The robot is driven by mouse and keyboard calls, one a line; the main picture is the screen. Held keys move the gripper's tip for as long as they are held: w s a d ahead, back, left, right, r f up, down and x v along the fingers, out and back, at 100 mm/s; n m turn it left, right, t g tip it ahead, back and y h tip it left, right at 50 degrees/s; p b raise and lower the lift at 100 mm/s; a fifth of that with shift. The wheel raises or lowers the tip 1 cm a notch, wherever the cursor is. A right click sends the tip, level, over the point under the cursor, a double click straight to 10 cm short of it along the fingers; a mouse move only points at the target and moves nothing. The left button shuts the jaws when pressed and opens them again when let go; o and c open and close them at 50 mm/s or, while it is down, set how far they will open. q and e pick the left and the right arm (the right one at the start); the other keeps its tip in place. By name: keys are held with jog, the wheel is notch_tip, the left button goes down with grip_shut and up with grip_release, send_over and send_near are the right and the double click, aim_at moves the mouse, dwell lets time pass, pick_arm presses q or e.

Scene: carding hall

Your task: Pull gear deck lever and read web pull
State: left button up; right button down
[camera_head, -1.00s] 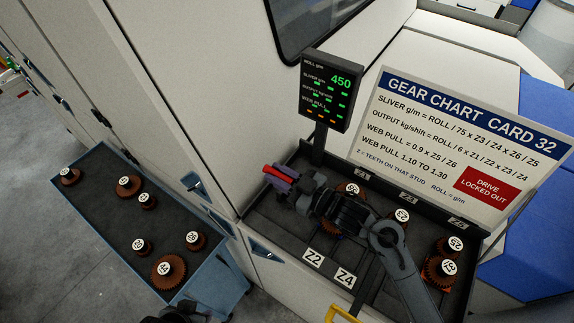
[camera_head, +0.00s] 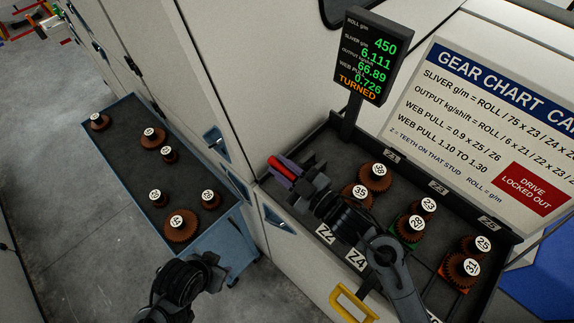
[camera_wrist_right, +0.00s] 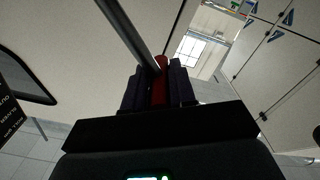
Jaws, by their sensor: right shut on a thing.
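My right gripper (camera_head: 287,172) is shut on the red lever handle (camera_head: 276,163) at the left end of the gear deck (camera_head: 330,150). In the right wrist view the red handle (camera_wrist_right: 159,92) sits between the two dark fingers, beside a grey rod. The display (camera_head: 367,55) shows roll 450, sliver 6.111, output 66.89, web pull 0.726, and the word TURNED. Deck gears include those marked 25 (camera_head: 483,245) and 31 (camera_head: 470,268). A dark part of my left arm shows at the bottom; its finger state is unclear.
A blue cart (camera_head: 213,262) at left holds several loose brown gears, including 44 (camera_head: 180,226). The gear chart card (camera_head: 500,120) stands behind the deck, giving web pull 1.10 to 1.30. A yellow handle (camera_head: 350,303) is at the deck's front. Open floor lies left.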

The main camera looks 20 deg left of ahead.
jog(key=shift+s+f, duration=0.1)
jog(key=shift+f, duration=0.3)
jog(key=c, duration=1.2)
grip_release()
jog(key=shift+o, duration=1.2)
jog(key=shift+r, duration=0.1)
jog(key=b+v, duration=0.1)
jog(key=v, duration=0.9)
jog(key=shift+s+d+b, duration=0.2)
jog(key=shift+d+b, duration=0.15)
jog(key=shift+b, duration=0.05)
jog(key=shift+r, duration=0.1)
